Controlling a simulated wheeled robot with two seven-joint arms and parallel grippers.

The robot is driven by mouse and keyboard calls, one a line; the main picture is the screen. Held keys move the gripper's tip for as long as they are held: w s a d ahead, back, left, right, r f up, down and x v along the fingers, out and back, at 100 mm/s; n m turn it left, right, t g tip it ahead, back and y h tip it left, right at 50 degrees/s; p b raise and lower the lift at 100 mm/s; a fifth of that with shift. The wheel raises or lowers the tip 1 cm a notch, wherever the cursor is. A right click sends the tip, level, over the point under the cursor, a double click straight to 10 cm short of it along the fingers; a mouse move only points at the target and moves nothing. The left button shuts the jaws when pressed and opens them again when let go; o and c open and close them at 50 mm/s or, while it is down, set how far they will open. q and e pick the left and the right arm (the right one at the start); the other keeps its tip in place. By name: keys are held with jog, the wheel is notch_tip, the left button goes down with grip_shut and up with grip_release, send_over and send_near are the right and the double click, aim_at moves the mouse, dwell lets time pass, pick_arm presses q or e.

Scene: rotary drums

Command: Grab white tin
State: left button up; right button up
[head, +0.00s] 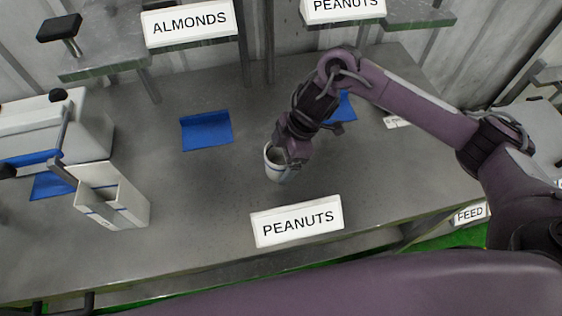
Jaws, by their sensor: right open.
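A white tin (279,173), round and open at the top, stands on the grey table behind the front "PEANUTS" sign. My right gripper (290,160) reaches down at the tin's rim from above and behind. The gripper covers part of the rim and the inside of the tin. The fingers are small and dark here, and I cannot tell whether they touch the tin wall. The right gripper is open. My left gripper is not in view.
The "PEANUTS" sign (297,222) stands in front of the tin. A blue mat (206,130) lies behind left. A white rectangular container (118,204) and a white machine (80,125) stand at left. Raised shelves with an "ALMONDS" sign (190,23) are behind. Table between container and tin is clear.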

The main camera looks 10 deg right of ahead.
jog(key=shift+a+f, duration=0.3)
jog(key=shift+f, duration=0.3)
jog(key=c, duration=1.1)
